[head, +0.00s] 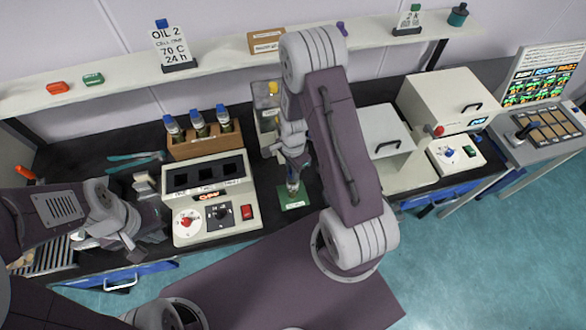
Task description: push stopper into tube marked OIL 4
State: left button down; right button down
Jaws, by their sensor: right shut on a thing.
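My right gripper (293,165) hangs above a small green pad (294,203) on the black bench. It is shut on a slim, tube-like thing (293,186) that stands upright over the pad. Its marking and top are too small or hidden to read. Several tubes with blue stoppers (197,118) stand in a wooden rack (204,146) at the back, left of my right gripper; their labels are not readable. My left gripper (148,206) is low over the bench at the left, beside the grey heater box; its fingers are too unclear to judge.
The heater box (208,204) with dark wells, a red knob and a switch stands between my grippers. A shelf (225,55) holds an OIL 2 card (170,45). White-lidded machines (445,100) stand right. Teal tongs (135,160) lie at the left.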

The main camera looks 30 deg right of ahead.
jog(key=shift+f+b, duration=0.55)
jog(key=shift+f, duration=0.2)
jog(key=shift+f, duration=0.1)
jog(key=c, duration=1.2)
grip_release()
jog(key=shift+c, duration=0.2)
notch_tip(320, 180, up, 6)
jog(key=p, duration=0.5)
